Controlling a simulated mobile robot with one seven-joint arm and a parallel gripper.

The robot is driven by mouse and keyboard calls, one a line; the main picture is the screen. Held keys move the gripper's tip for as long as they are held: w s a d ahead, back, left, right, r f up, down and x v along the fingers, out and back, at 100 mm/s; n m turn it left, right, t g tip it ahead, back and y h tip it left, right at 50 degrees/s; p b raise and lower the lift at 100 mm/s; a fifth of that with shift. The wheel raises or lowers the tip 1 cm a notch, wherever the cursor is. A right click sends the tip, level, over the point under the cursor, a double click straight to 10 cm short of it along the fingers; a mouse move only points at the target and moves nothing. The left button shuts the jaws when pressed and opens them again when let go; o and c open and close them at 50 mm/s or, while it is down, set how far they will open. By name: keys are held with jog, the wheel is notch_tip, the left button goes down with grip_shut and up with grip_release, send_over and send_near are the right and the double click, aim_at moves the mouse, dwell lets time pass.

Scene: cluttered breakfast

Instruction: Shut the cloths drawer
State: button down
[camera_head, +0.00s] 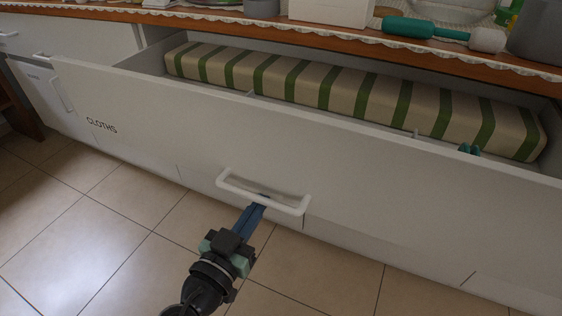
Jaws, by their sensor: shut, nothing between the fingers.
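The cloths drawer (150,115) is white, carries the label "CLOTHS" on its front, and stands pulled out from under the counter. Its white bar handle (263,192) is at the lower middle of the front. A beige and green striped long block (345,88) lies inside the drawer. My gripper (262,201) is shut, with its blue fingers at the handle bar near the drawer front. I cannot tell whether the fingertips touch the handle or the front.
The wooden counter edge (300,43) with white lace trim runs above the drawer. On it are a teal-handled tool (408,27), a grey container (537,35) and a white box (330,10). A small teal item (468,149) shows inside the drawer. The tiled floor (90,240) in front is clear.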

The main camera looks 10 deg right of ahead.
aim_at(269, 192)
jog(key=shift+w+d, duration=0.25)
jog(key=shift+w, duration=0.15)
dwell(0.5)
jog(key=shift+w+d+b, duration=0.35)
jog(key=shift+w+b, duration=0.05)
jog(key=shift+w, duration=0.05)
dwell(0.3)
jog(key=shift+b+x, duration=2.4)
jog(key=shift+x, duration=3.3)
jog(key=shift+v, duration=4.55)
jog(key=shift+f, duration=0.15)
